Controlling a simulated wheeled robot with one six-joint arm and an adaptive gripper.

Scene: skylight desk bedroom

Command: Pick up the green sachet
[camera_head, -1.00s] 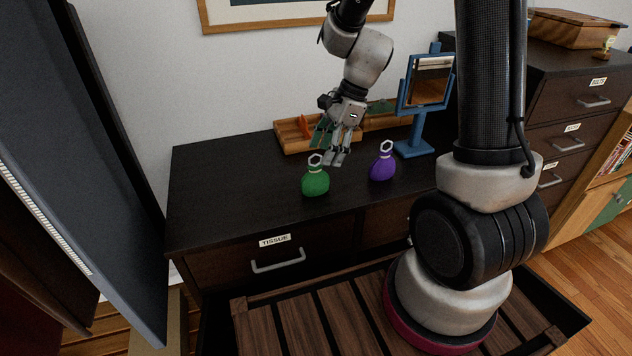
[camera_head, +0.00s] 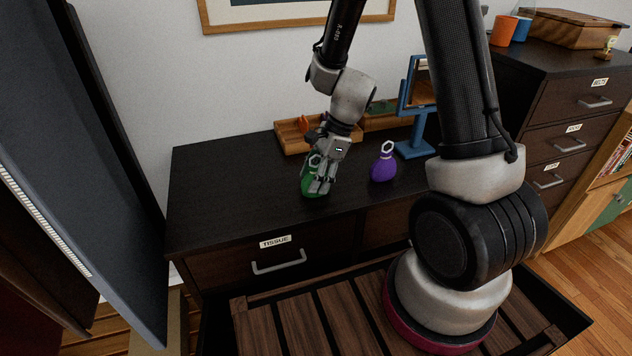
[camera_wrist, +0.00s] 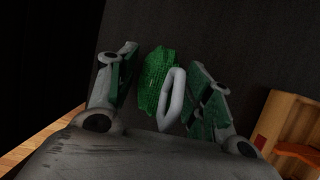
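The green sachet (camera_head: 308,184) stands on the dark dresser top (camera_head: 240,185) near its front edge, partly hidden behind my gripper (camera_head: 320,186) in the head view. In the wrist view the green sachet (camera_wrist: 157,80) and its pale ring (camera_wrist: 172,97) lie between the two fingers of my gripper (camera_wrist: 165,75). The fingers are apart, with a gap visible on the left side of the sachet. I see no clear contact.
A purple sachet (camera_head: 383,168) stands close on the right. Behind are a wooden tray (camera_head: 290,137) and a blue-framed mirror (camera_head: 414,148). The dresser top on the left is clear. A dark panel (camera_head: 85,170) stands at the far left.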

